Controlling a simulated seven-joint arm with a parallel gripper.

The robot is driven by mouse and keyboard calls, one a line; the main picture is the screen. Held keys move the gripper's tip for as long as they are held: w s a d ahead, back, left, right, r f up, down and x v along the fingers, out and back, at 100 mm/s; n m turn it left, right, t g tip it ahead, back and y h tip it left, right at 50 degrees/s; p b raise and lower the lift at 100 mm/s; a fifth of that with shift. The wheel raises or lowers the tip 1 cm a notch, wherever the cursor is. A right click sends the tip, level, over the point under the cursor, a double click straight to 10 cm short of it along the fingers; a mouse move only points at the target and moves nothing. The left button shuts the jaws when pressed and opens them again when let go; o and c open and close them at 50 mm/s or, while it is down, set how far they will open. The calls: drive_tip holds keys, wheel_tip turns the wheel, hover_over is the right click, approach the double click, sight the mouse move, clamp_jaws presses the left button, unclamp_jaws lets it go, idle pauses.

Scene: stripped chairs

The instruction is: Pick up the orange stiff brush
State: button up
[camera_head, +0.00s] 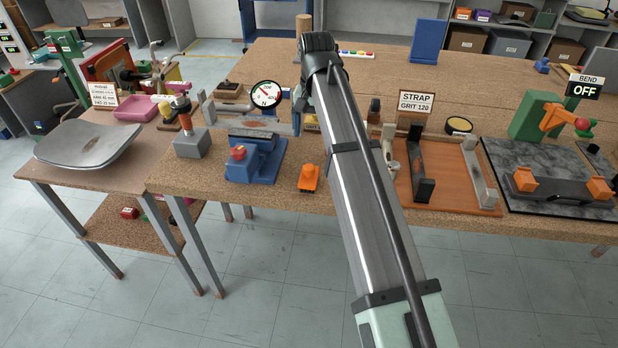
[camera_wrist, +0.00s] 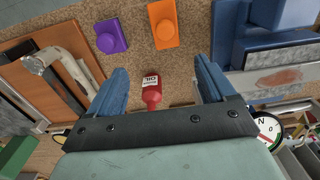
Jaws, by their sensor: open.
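The orange brush (camera_head: 309,178) is a small block with a raised round knob on top. It lies on the bench near the front edge, right of the blue vise (camera_head: 255,160). In the wrist view the orange brush (camera_wrist: 163,24) lies beyond the fingertips, at the top centre, apart from them. My gripper (camera_wrist: 162,66) is open and empty, with its two blue fingers spread above the bench. In the head view my arm hides most of the gripper.
A purple knobbed block (camera_wrist: 112,37) lies left of the brush. A red labelled bottle (camera_wrist: 152,88) stands between the fingers' lines of view. The vise (camera_wrist: 270,45) is close on the right. A brown board with clamps (camera_head: 450,172) stands right of my arm.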

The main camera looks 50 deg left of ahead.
sight(309, 167)
drive_tip(key=f, duration=0.8)
drive_tip(key=shift+s+a+f, duration=0.1)
drive_tip(key=shift+s+f, duration=0.15)
drive_tip(key=shift+s, duration=0.15)
drive_tip(key=shift+s+f, duration=0.3)
drive_tip(key=shift+f, duration=0.8)
drive_tip(key=shift+s+f, duration=0.25)
drive_tip(key=shift+f, duration=1.25)
drive_tip(key=c, duration=1.2)
